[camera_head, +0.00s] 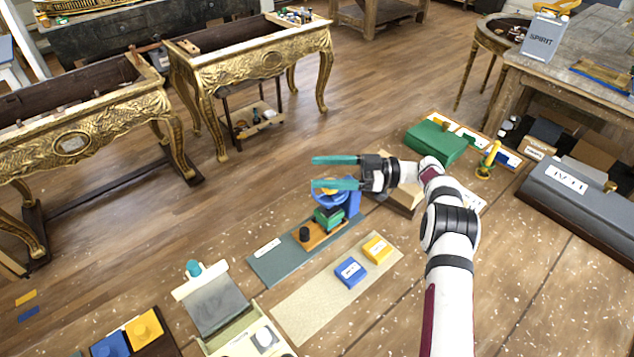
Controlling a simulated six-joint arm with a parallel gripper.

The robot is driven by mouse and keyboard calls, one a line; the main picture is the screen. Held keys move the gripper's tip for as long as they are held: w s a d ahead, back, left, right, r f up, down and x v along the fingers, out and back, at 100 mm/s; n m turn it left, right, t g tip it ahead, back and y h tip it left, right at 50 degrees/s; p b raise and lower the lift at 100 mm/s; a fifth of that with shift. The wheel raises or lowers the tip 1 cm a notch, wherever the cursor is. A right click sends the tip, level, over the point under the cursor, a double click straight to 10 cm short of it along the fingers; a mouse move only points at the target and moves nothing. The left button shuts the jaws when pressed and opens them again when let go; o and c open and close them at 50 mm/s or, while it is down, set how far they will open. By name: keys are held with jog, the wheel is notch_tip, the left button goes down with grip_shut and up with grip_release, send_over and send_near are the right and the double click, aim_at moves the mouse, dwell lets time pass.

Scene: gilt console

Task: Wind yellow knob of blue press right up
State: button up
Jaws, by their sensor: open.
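The blue press (353,203) stands on a grey-blue mat on the bench, with a blue round part at its top. A bit of yellow, likely the yellow knob (329,191), shows at that top and is partly covered by my lower finger. My gripper (315,172) has teal fingers spread apart, pointing left, with nothing seen between them. It is over the press in the picture; whether a finger touches the knob I cannot tell. A green block (328,217) sits under the press on an orange board (322,237) with a black knob (304,234).
A beige mat (311,300) in front holds a blue box (350,272) and a yellow box (377,249). Gilt tables (250,66) stand at the back left.

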jog(key=s+d+r, duration=0.2)
jog(key=d+r, duration=0.3)
jog(key=d, duration=0.4)
jog(key=shift+s+d+r, duration=0.2)
jog(key=shift+s+r, duration=0.15)
jog(key=shift+r, duration=0.05)
